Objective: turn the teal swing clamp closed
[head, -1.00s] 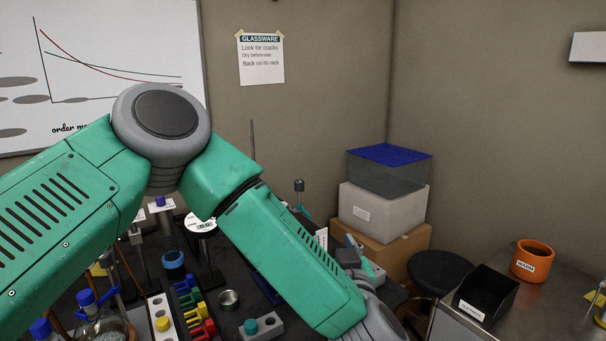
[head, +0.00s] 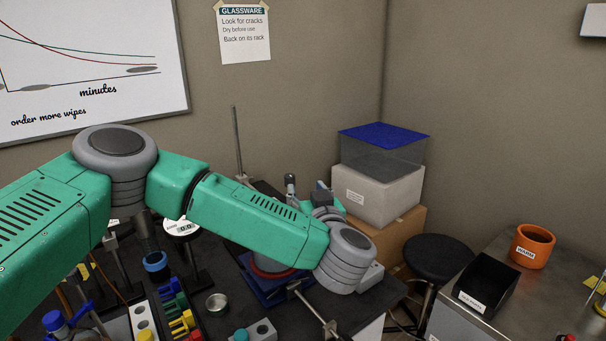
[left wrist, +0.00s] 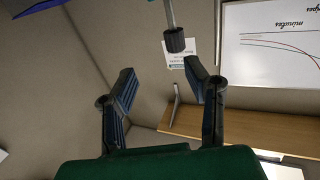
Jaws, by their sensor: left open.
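My left gripper (head: 322,190) is beyond my bent left wrist in the head view, partly hidden by it. In the left wrist view my left gripper (left wrist: 160,88) is open, with nothing between its two dark fingers. A metal rod with a dark knurled knob (left wrist: 175,41) stands ahead of the fingertips, nearer the right one, apparently not touched. Small teal bits show at the top edge by this rod; I cannot tell the clamp's angle. In the head view a grey knob (head: 290,180) stands just left of the gripper; the clamp is not clear there. My right gripper is not in view.
A blue lab jack (head: 262,290) is below my forearm. A tall thin rod (head: 237,145) stands behind it. White and brown boxes (head: 375,200) stand right of the gripper. Coloured clips, a small metal dish (head: 216,304) and stands crowd the bench's left.

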